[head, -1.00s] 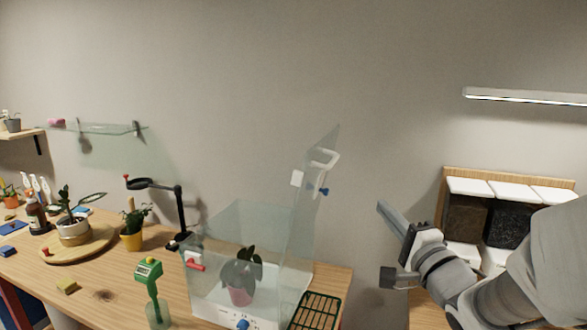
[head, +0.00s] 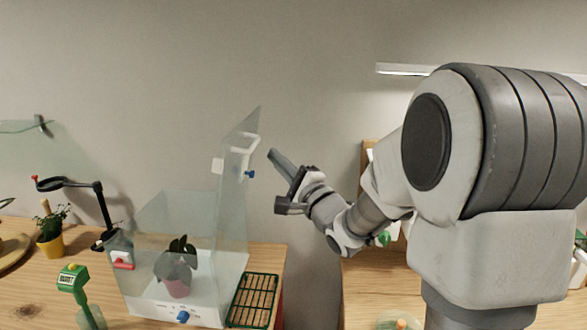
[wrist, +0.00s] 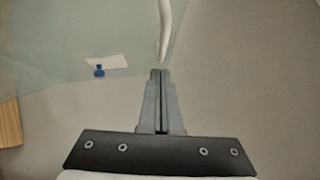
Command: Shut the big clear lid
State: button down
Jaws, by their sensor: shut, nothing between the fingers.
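The big clear lid (head: 238,185) stands open, nearly upright, at the right side of the clear box (head: 150,225) on the table. It has a white handle (head: 243,143) near its top, a white plate and a blue knob (head: 250,174). My gripper (head: 274,153) is shut and empty, to the right of the lid and apart from it in the head view. In the wrist view the shut fingertips (wrist: 160,72) point toward the white handle (wrist: 164,35), which appears just beyond them; I cannot tell the gap. The blue knob (wrist: 99,71) shows at left there.
A potted plant (head: 177,287) is inside the box. A green rack (head: 252,300) lies right of the box on the wooden table (head: 40,295). A black lamp (head: 100,205) and a green meter (head: 73,280) stand to the left. Clear air lies around the gripper.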

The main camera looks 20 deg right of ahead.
jog(key=shift+w+a+r, duration=0.2)
jog(key=shift+a+r, duration=0.05)
jog(key=shift+a, duration=0.3)
jog(key=shift+w+a+r, duration=0.15)
jog(key=shift+a+r, duration=0.1)
jog(key=shift+a, duration=0.3)
jog(key=shift+a+r, duration=0.1)
